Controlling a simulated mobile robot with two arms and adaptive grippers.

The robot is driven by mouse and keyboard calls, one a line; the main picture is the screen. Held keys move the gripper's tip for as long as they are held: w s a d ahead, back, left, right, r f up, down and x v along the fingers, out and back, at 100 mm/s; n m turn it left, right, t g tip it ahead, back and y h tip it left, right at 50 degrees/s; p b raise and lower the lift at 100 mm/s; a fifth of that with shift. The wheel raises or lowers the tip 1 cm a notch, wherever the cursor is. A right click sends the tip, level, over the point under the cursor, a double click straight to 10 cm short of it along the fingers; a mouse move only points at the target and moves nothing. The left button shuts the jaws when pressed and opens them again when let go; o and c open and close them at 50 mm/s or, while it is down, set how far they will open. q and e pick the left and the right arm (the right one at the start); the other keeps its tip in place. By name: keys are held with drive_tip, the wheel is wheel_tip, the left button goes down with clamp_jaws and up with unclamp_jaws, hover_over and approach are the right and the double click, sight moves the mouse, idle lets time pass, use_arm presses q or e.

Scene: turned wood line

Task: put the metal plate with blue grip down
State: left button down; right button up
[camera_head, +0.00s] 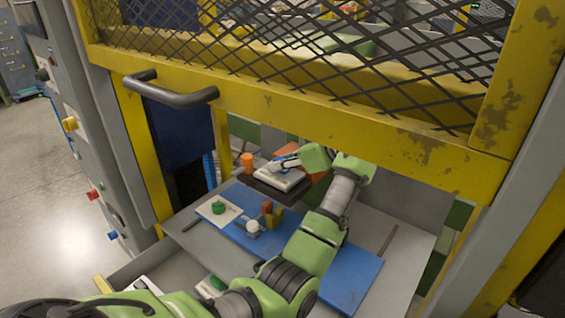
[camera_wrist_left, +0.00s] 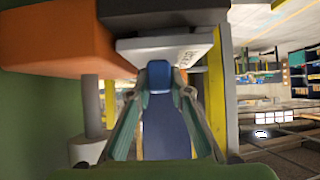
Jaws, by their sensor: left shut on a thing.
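The metal plate with blue grip (camera_head: 281,180) is a pale grey slab, over a dark block (camera_head: 262,189) inside the machine opening. I cannot tell whether plate and block touch. My left gripper (camera_head: 288,161) is shut on its blue grip. In the left wrist view the blue grip (camera_wrist_left: 159,76) is between the two fingers of the left gripper (camera_wrist_left: 160,100), with the light plate (camera_wrist_left: 165,48) just beyond and the dark block (camera_wrist_left: 160,14) against or close to it. My right gripper is not in view.
A blue mat (camera_head: 350,279) lies on the grey table, with a green piece (camera_head: 218,208), a white ball (camera_head: 253,226) and small coloured blocks (camera_head: 268,210). An orange cylinder (camera_head: 247,162) stands behind. A yellow mesh guard (camera_head: 290,95) with a dark handle (camera_head: 170,92) hangs above.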

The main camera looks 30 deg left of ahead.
use_arm(q)
drive_tip(key=shift+a+f, duration=0.1)
drive_tip(key=shift+f, duration=0.25)
drive_tip(key=c, duration=1.8)
unclamp_jaws()
drive_tip(key=shift+f, duration=0.1)
drive_tip(key=shift+c, duration=0.2)
drive_tip(key=shift+s, duration=0.1)
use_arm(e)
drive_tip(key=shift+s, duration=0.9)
